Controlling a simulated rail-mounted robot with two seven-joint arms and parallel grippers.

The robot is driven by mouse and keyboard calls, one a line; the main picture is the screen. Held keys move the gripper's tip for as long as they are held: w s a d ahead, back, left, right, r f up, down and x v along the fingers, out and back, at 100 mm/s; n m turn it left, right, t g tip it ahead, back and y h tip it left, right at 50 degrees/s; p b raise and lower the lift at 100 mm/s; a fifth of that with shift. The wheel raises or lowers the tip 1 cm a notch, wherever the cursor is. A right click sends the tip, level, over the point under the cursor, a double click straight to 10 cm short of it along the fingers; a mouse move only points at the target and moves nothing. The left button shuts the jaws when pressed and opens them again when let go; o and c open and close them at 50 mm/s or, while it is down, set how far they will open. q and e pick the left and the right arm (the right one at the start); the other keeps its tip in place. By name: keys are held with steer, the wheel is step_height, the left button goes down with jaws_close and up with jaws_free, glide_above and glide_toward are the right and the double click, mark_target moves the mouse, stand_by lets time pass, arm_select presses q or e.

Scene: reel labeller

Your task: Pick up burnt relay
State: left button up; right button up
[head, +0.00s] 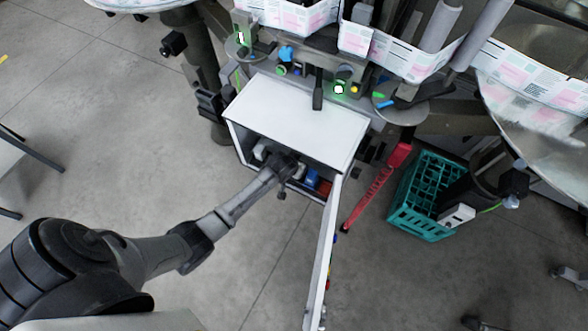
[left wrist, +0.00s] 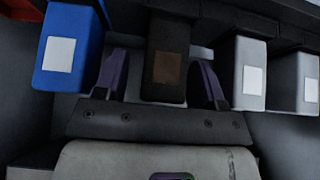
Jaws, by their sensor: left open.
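The burnt relay (left wrist: 168,42) is a dark, near-black block with a scorched brown label, hanging in the middle of a row in the left wrist view. My left gripper (left wrist: 161,78) is open, with one purple-grey finger on each side of this relay and a gap visible on both sides. In the head view my left arm reaches into the open front of the white cabinet (head: 297,117); its fingers and the burnt relay are hidden there. My right gripper is not in view.
A blue relay (left wrist: 68,50) is left of the burnt one, with a red one (left wrist: 22,18) beyond it. Grey relays (left wrist: 239,72) are on the right. The cabinet's open door (head: 322,250) stands right of my arm. A teal crate (head: 402,213) stands on the floor.

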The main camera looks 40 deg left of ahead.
arm_select(q)
steer(key=c, duration=1.1)
steer(key=shift+r, duration=0.1)
steer(key=shift+r, duration=0.5)
steer(key=v, duration=0.1)
steer(key=p+v, duration=0.1)
steer(key=shift+w+r+p, duration=0.1)
steer(key=shift+r+p, duration=0.2)
steer(key=shift+r, duration=0.05)
steer(key=s+d+p, duration=0.2)
steer(key=s+d, duration=0.2)
steer(key=s, duration=1.1)
step_height(320, 180, up, 7)
steer(key=s+p, duration=0.1)
steer(key=p, duration=0.8)
steer(key=shift+s, duration=0.3)
